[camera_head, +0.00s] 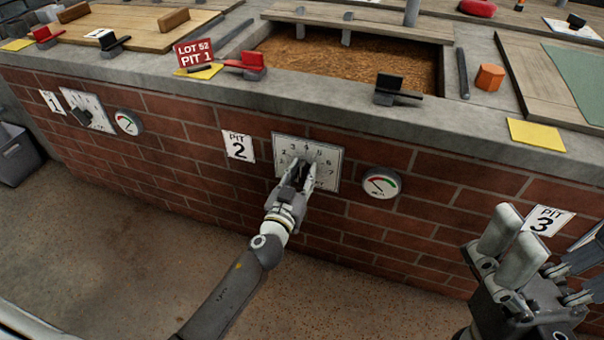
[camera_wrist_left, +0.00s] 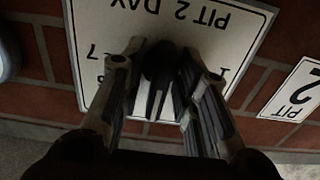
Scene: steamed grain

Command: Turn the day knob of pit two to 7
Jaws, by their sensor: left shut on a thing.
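The pit two dial plate (camera_head: 325,155) is a white panel with numbers on the brick wall, right of the "PIT 2" sign (camera_head: 238,146). Its dark day knob (camera_wrist_left: 160,70) is between the fingers of my left gripper (camera_head: 302,175), which is shut on it. In the left wrist view the plate (camera_wrist_left: 220,25) appears upside down. The knob's narrow end points down there, towards the plate's top edge, but the exact number is hidden by the fingers (camera_wrist_left: 158,95). My right gripper (camera_head: 545,245) is empty at the lower right, its fingers apart.
A round gauge (camera_head: 381,183) is just right of the plate. The pit one dial (camera_head: 87,109) and gauge (camera_head: 129,122) are further left. The "PIT 3" sign (camera_head: 546,219) is behind my right gripper. A concrete ledge (camera_head: 330,97) runs above; the floor (camera_head: 100,230) in front is clear.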

